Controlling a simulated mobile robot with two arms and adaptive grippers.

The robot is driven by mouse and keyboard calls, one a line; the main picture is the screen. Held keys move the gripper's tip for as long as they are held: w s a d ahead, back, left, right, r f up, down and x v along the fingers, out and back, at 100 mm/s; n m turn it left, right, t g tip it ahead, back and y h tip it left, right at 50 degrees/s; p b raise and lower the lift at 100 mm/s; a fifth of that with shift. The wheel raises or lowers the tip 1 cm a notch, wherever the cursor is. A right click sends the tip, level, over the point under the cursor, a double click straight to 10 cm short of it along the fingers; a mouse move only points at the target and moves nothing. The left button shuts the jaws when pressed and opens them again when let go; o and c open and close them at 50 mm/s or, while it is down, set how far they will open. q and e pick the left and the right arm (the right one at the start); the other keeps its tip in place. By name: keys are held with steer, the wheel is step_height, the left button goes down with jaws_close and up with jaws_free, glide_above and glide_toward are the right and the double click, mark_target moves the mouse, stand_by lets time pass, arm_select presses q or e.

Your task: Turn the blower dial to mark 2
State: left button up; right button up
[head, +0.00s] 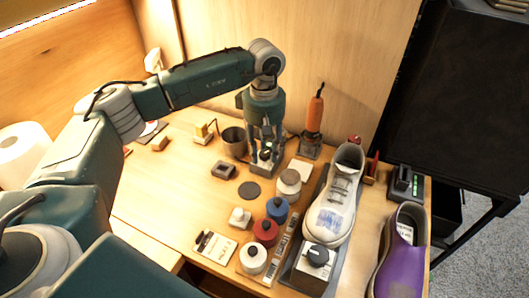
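The orange blower (315,112) stands upright in a holder near the back wall. To its left is a small grey box with a dark, light-marked dial (265,155) on top, which looks like the blower dial. My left gripper (265,150) points straight down over this box. Its fingers are apart, one on each side of the dial, and look open; contact with the dial cannot be made out. The dial's marks are too small to read, and the fingers partly hide the box. My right gripper is not in view.
A dark cup (234,141) stands close left of the gripper. In front are a round dark pad (249,190), several bottles including a blue one (277,209), and a white sneaker (333,205). A purple shoe (402,255) is at the right edge. The wooden wall is close behind.

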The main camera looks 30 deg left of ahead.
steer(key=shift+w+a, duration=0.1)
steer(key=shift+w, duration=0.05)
arm_select(q)
steer(key=shift+d+r+p, duration=0.1)
steer(key=shift+r+p, duration=1.5)
steer(key=shift+r, duration=0.9)
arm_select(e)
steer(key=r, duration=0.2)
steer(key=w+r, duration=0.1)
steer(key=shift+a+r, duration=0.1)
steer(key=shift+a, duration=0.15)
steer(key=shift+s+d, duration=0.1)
